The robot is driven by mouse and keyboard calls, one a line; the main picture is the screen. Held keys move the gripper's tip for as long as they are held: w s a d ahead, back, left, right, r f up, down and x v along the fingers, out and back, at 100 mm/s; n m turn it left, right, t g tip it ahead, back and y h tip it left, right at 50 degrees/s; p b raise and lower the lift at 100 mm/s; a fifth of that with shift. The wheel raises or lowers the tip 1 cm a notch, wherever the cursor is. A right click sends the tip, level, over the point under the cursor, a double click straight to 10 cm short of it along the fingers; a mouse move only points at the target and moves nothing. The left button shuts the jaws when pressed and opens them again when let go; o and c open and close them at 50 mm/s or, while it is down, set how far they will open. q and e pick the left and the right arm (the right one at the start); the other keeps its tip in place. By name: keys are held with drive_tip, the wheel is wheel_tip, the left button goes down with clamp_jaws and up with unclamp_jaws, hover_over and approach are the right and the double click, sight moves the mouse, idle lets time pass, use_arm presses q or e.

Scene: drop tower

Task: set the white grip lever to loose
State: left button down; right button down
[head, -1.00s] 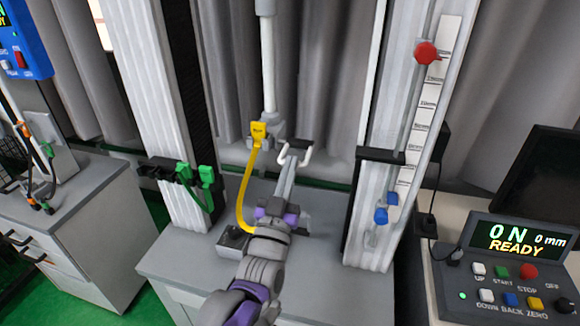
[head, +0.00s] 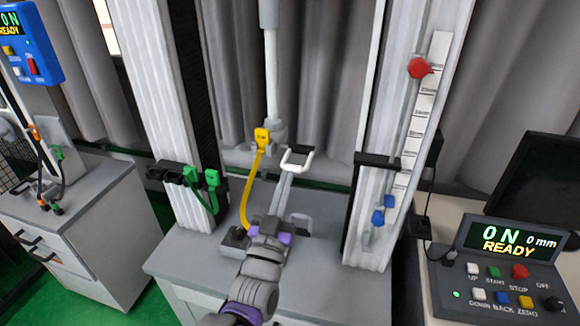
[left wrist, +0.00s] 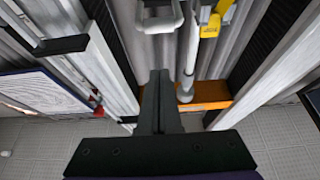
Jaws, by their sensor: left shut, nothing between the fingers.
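The white grip lever (head: 297,160) is a U-shaped white handle with a dark crossbar, at the middle of the head view between the two columns. It also shows at the top of the left wrist view (left wrist: 160,20). My left gripper (head: 289,175) reaches up from the bottom of the head view. Its fingers are shut together and empty, with their tips just below the lever. In the left wrist view the dark fingers (left wrist: 158,75) end short of the handle, with a gap in the picture. I cannot tell contact in the head view. My right gripper is out of view.
A yellow clip (head: 262,138) with a yellow strap hangs left of the lever. Green clips (head: 205,178) are on the left column. The right column (head: 375,200) carries red and blue markers. A control box (head: 510,265) stands at right.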

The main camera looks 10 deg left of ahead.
use_arm(q)
drive_tip(key=v, duration=0.4)
drive_tip(key=shift+s+f, duration=0.2)
drive_tip(key=shift+f, duration=0.2)
drive_tip(key=s+a+f+g+p, duration=0.1)
drive_tip(key=s+f+g+p, duration=0.3)
drive_tip(key=f+g, duration=0.5)
drive_tip(key=s+a+f+g+p, duration=0.2)
drive_tip(key=s+f+g, duration=0.1)
drive_tip(key=s, duration=0.4)
drive_tip(key=s+a+f+g+p, duration=0.2)
drive_tip(key=s+f+g, duration=0.2)
drive_tip(key=s+g, duration=0.1)
drive_tip(key=shift+s+f+g+y, duration=0.15)
drive_tip(key=shift+s+g+y, duration=0.25)
drive_tip(key=shift+s, duration=0.5)
